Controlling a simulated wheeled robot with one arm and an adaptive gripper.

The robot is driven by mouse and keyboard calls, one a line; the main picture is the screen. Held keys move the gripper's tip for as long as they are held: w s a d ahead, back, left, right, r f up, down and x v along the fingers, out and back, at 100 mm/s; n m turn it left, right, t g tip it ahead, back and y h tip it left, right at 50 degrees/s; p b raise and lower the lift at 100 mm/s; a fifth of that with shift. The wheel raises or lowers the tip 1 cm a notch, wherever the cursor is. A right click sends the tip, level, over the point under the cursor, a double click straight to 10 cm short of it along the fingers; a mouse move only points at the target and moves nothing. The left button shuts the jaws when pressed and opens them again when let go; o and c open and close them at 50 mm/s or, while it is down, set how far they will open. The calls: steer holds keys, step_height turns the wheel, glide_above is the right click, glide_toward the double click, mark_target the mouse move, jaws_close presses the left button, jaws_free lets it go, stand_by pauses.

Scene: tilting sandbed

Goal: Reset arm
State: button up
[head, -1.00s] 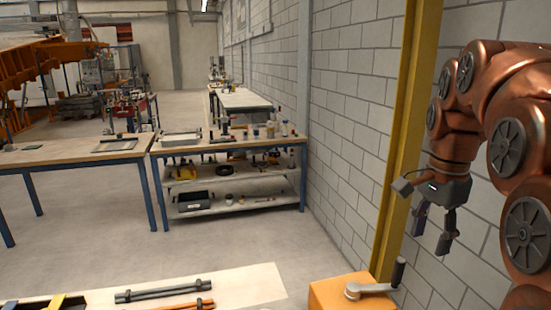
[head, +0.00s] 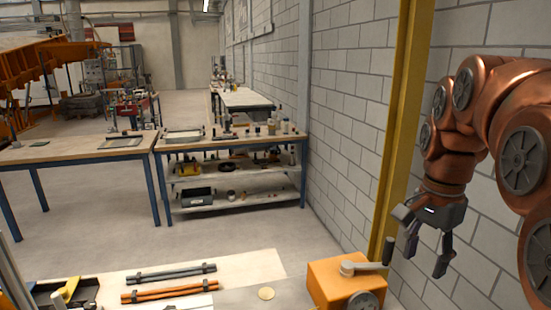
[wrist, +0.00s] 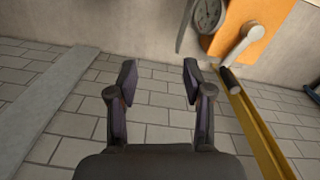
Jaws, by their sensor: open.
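My gripper (head: 426,262) hangs at the right of the head view, fingers pointing down, beside the yellow post and in front of the block wall. It is open and empty. In the wrist view my gripper (wrist: 158,80) shows two dark fingers spread apart with nothing between them. An orange box (head: 338,282) with a grey crank handle (head: 366,266) stands just left of the gripper in the head view. The orange box (wrist: 262,25) and its crank (wrist: 243,44) also show at the upper right of the wrist view, apart from the fingers.
A yellow post (head: 403,140) rises next to the block wall (head: 346,110). A pale tabletop (head: 240,264) in front bears dark rods (head: 175,273) and orange rods (head: 165,291). A workbench (head: 230,142) with shelves stands farther back. Floor between them is clear.

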steer(key=s+a+f+n+b, duration=0.1)
steer(key=s+a+f+n, duration=0.3)
steer(key=s+f, duration=0.6)
steer(key=s+a+f+n+g+b, duration=0.1)
steer(key=s+a+f+n, duration=0.3)
steer(key=s+f+n, duration=0.4)
steer(key=s+f, duration=0.2)
steer(key=s, duration=0.2)
steer(key=shift+a+g, duration=0.2)
steer(key=shift+g, duration=0.1)
steer(key=shift+w, duration=0.1)
